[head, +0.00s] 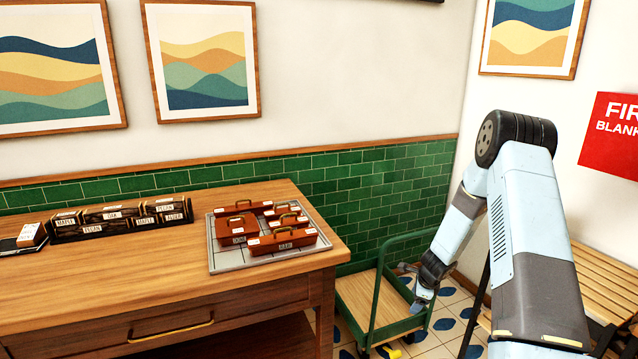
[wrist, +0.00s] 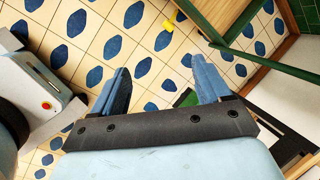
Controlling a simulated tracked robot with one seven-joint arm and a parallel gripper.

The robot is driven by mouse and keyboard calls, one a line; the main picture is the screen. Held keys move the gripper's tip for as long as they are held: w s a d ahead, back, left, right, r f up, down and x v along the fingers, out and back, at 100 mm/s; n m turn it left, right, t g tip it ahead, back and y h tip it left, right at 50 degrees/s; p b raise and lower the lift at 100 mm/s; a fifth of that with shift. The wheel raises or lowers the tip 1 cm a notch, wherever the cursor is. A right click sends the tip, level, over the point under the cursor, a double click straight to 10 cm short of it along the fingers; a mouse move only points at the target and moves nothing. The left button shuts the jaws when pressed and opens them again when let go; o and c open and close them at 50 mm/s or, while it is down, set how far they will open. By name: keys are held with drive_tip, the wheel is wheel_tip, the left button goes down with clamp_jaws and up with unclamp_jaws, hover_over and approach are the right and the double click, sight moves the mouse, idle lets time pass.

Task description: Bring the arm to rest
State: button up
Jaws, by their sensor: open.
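My arm is raised at the right of the head view, bent at its dark elbow joint, with the forearm hanging down toward the floor. My gripper (head: 421,299) hangs low beside the green-framed cart (head: 372,300). In the wrist view my gripper (wrist: 163,88) shows two blue fingers set wide apart. It is open and nothing is between the fingers but patterned floor tiles (wrist: 124,46). I cannot tell from the head view whether it touches the cart.
A wooden table (head: 150,275) carries a grey tray (head: 228,262) with several brown labelled boxes, and a dark rack (head: 70,232) of labelled blocks. A slatted bench (head: 600,285) stands at the right wall. The cart's green frame (wrist: 230,22) is close to my gripper. Tiled floor is open below.

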drive_tip(key=s+a+r+n, duration=0.3)
drive_tip(key=r+n, duration=0.1)
drive_tip(key=r, duration=0.7)
drive_tip(key=s+a+r+n+t, duration=0.1)
drive_tip(key=s+a+r+n, duration=0.25)
drive_tip(key=r, duration=0.75)
drive_tip(key=s+a+r+n, duration=0.2)
drive_tip(key=s+r+n, duration=0.15)
drive_tip(key=r, duration=0.85)
drive_tip(key=s+a+r+n, duration=0.2)
drive_tip(key=s+r+n, duration=0.3)
drive_tip(key=s+r, duration=0.75)
drive_tip(key=s+r+n+t+h, duration=0.1)
drive_tip(key=s+n, duration=0.4)
drive_tip(key=s, duration=1.3)
drive_tip(key=shift+d+r+n, duration=0.3)
drive_tip(key=shift+d+r, duration=0.1)
drive_tip(key=shift+r, duration=0.2)
